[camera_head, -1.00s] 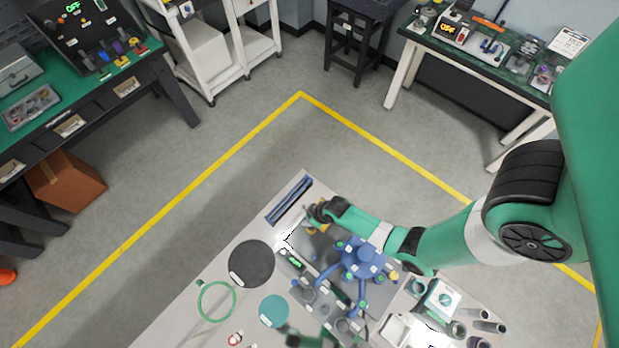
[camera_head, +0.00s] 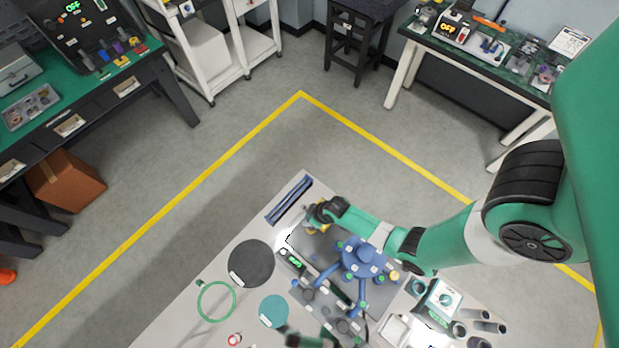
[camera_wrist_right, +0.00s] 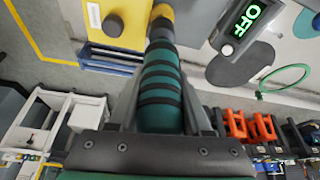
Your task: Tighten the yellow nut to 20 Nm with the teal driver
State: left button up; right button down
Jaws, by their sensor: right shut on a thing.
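The teal driver (camera_wrist_right: 160,88), banded with black rings, is held lengthwise between the fingers of my right gripper (camera_wrist_right: 162,100), which is shut on it. A dark grey collar and a yellow piece (camera_wrist_right: 162,12) are at its far end. I cannot tell whether the yellow piece is the nut or seated on it. In the head view my right gripper (camera_head: 322,213) is low over the far part of the table, left of the blue valve-like fixture (camera_head: 362,256); the driver is mostly hidden there.
A display reading OFF (camera_wrist_right: 242,18) stands right of the driver in the wrist view. Blue rails (camera_head: 289,200) lie at the table's far corner. A dark disc (camera_head: 251,262), green ring (camera_head: 216,301) and teal disc (camera_head: 273,311) lie to the left. A white box (camera_head: 440,296) and cups crowd the right.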

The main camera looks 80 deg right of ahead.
jog(key=shift+f+b, duration=0.75)
jog(key=shift+f, duration=0.25)
dwell(1.8)
jog(key=shift+r, duration=0.15)
notch_tip(320, 180, up, 5)
jog(key=p, duration=0.5)
